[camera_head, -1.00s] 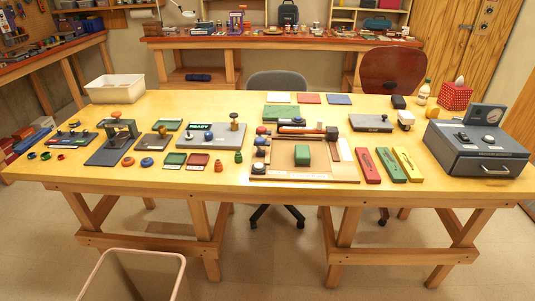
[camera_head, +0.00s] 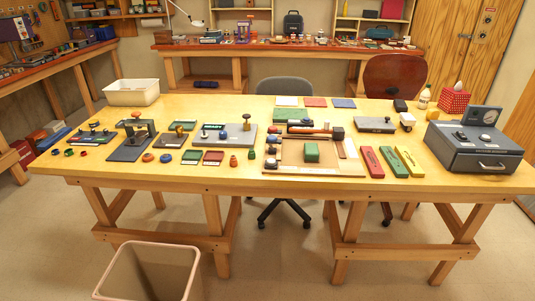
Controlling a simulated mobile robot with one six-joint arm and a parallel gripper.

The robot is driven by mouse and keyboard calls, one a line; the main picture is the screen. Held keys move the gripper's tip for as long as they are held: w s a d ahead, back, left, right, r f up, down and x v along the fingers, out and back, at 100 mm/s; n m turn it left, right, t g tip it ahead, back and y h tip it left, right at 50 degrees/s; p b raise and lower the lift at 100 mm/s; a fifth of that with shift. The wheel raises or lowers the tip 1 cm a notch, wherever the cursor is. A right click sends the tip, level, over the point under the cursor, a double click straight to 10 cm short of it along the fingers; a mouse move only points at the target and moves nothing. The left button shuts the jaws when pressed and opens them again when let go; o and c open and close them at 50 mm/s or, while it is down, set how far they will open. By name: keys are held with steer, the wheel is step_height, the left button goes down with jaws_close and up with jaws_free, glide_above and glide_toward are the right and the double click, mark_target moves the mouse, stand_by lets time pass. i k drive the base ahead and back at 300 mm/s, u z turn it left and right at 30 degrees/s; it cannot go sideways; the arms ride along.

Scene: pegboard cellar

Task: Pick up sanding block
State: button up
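No label marks a sanding block, so I cannot be sure which thing it is. A small green block (camera_head: 311,152) sits on a light wooden board (camera_head: 290,171) at the table's front middle and could be it. My gripper is not in view.
The wooden table (camera_head: 225,178) is crowded. A white tub (camera_head: 132,92) stands back left and a grey metal box (camera_head: 475,147) at the right end. A bin (camera_head: 150,272) stands on the floor in front. Chairs (camera_head: 285,91) stand behind.

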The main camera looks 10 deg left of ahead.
mark_target(311, 153)
steer(key=u, duration=0.3)
steer(key=k, duration=0.3)
steer(key=u, duration=1.8)
steer(key=k, duration=0.65)
steer(key=z, duration=0.45)
steer(key=i, duration=1.7)
steer(key=u, duration=0.25)
